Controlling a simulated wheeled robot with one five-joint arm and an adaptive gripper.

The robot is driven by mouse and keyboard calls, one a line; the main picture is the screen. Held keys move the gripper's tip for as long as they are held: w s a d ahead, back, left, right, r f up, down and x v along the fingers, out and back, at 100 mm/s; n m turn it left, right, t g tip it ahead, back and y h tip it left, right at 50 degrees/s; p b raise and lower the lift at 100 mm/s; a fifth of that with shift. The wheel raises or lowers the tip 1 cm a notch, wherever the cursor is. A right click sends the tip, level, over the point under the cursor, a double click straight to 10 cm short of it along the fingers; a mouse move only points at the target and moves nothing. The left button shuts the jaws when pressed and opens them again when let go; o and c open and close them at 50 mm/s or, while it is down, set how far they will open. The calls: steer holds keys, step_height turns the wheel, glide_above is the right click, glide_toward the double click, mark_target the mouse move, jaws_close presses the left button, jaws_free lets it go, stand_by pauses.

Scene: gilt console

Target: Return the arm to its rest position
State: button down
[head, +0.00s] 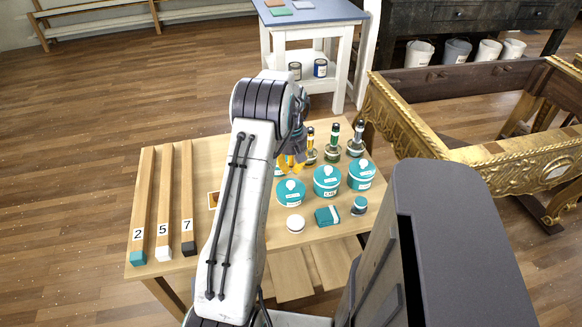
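My arm rises from the bottom of the head view, and its dark jointed elbow stands high over the work table (205,250). Beyond the elbow the arm turns down, and my gripper (291,165) is partly in view over the table, just behind the teal tubs. Its yellow-orange tips are small and partly hidden by the arm. I cannot tell whether they are open or shut, or whether they touch anything.
Three numbered wooden bars (163,205) lie at the table's left. A gilt console frame (415,125) stands farther right.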

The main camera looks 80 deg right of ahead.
mark_target(291, 183)
steer(key=shift+f+b, duration=1.95)
steer(key=shift+f, duration=1)
steer(key=shift+r, duration=0.15)
steer(key=shift+r+p, duration=2.5)
steer(key=shift+r, duration=0.9)
